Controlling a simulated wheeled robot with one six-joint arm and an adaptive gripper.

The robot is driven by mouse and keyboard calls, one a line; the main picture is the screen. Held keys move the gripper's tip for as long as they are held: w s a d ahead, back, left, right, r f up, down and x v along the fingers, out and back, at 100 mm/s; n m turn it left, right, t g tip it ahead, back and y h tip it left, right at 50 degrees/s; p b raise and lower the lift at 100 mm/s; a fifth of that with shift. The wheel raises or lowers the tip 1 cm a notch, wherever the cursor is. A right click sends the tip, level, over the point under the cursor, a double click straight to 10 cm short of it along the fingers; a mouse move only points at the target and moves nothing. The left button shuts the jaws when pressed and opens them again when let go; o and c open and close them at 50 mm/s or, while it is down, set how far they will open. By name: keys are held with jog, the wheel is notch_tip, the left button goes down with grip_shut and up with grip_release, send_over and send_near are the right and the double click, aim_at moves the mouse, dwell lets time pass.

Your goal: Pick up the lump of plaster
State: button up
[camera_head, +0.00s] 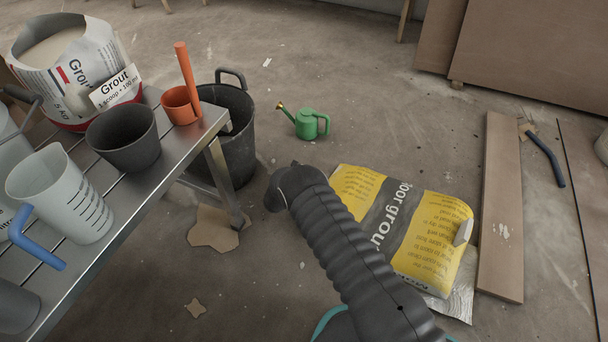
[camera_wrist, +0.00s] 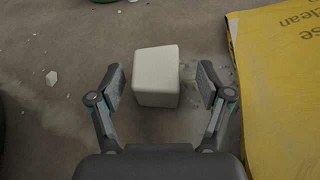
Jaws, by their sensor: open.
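The lump of plaster (camera_wrist: 157,80) is an off-white block with rounded edges. In the wrist view it sits on the floor, just left of the yellow grout bag (camera_wrist: 282,85). My gripper (camera_wrist: 160,84) is open, with one finger on each side of the lump and a gap to both. In the head view my arm hides the lump and the gripper's fingers.
The grout bag (camera_head: 425,222) lies beside my arm with a pale piece (camera_head: 463,232) at its right edge. A green watering can (camera_head: 310,124) and a black bucket (camera_head: 235,135) stand beyond. A metal table (camera_head: 128,215) with pots is on the left. White crumbs (camera_wrist: 51,78) lie nearby.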

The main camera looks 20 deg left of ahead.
jog(key=x, duration=0.4)
jog(key=shift+a+b, duration=0.15)
jog(key=shift+b, duration=0.25)
jog(key=c, duration=1.3)
jog(key=shift+c, duration=0.3)
jog(key=shift+r, duration=0.15)
